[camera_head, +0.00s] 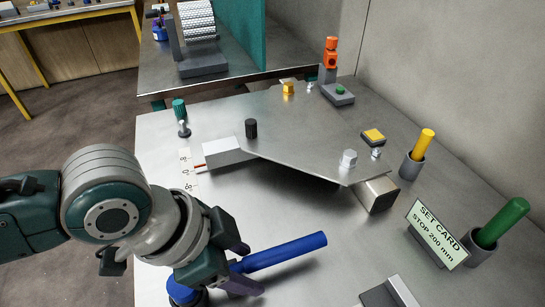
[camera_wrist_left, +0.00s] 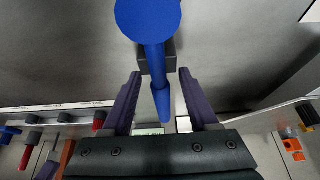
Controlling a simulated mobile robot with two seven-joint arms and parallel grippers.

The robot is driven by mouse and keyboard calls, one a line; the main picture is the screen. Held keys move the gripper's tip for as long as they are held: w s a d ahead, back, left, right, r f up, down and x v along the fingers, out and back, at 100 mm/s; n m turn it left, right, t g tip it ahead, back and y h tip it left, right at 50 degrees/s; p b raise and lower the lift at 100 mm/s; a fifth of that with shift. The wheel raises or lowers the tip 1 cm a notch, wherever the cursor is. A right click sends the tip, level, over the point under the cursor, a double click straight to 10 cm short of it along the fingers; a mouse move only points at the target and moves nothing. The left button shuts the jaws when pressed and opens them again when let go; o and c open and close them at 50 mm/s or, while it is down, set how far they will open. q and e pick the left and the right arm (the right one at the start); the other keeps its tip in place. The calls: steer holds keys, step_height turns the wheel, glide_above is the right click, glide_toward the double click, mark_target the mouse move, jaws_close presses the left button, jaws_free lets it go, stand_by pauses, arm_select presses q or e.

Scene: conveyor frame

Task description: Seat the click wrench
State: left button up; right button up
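A blue wrench handle (camera_head: 285,251) reaches right from between the fingers of my left gripper (camera_head: 244,264) in the head view, above the metal table. My left gripper is open. In the left wrist view, the blue bar (camera_wrist_left: 154,66) with a round blue end passes between the two purple fingers (camera_wrist_left: 160,76), with gaps on both sides. A dark block shows behind the bar there. Another blue piece (camera_head: 180,291) shows under my left wrist at the bottom of the head view; whether it joins the handle is hidden. My right gripper is not in view.
A yellow handle (camera_head: 425,144) and a green handle (camera_head: 503,220) stand in grey cups at the right. A set card (camera_head: 436,234) reads "STOP 200 mm". A flat metal plate (camera_head: 310,133) with bolts and knobs lies behind. A grey block (camera_head: 390,292) sits at the bottom right.

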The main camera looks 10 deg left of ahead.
arm_select(q)
steer(key=p+v, duration=0.3)
steer(key=v, duration=0.7)
steer(key=s+d+r+n+t+p, duration=0.1)
steer(key=s+d+r+n+p, duration=0.25)
steer(key=r, duration=0.35)
steer(key=s+a+r+n+y+p, duration=0.4)
steer(key=s+a+r+n+p, duration=0.25)
steer(key=a, duration=0.25)
step_height(320, 180, up, 35)
steer(key=p, duration=3.5)
steer(key=shift+m, duration=0.4)
steer(key=shift+a, duration=0.15)
